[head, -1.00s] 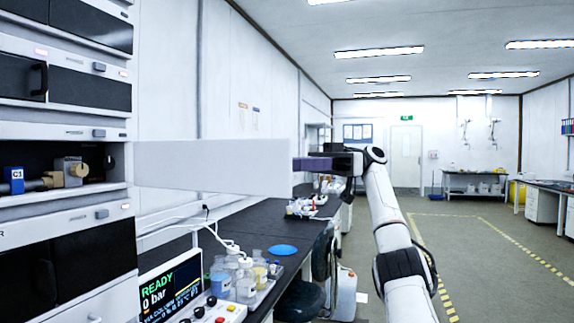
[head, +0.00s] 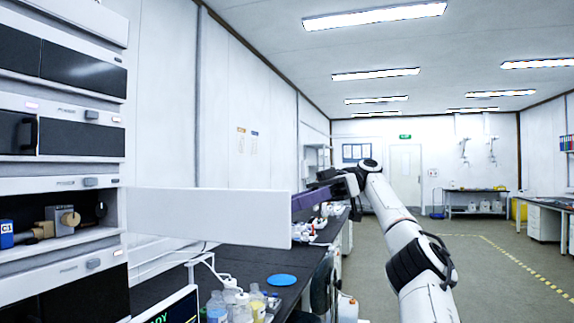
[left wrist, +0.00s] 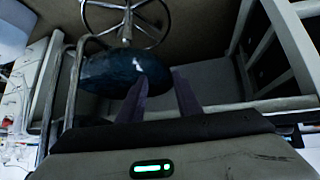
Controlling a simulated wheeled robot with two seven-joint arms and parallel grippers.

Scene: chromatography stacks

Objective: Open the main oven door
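The main oven door (head: 210,216) is a flat white panel. In the head view it stands swung out from the instrument stack at the left, its free edge toward the middle of the picture. The open oven compartment (head: 85,208) behind it shows a blue block marked C1 and brass-coloured fittings. My right gripper (head: 303,201), with purple fingers, is at the door's free edge. The panel hides the fingertips, so contact and finger gap cannot be told. My left gripper (left wrist: 157,76) shows only in the left wrist view, fingers apart with nothing between them.
A black bench (head: 215,265) with bottles and a blue disc (head: 281,280) lies below the door. A dark stool seat (left wrist: 125,72) with a metal ring shows beneath my left gripper. The floor at the right (head: 500,270) is clear.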

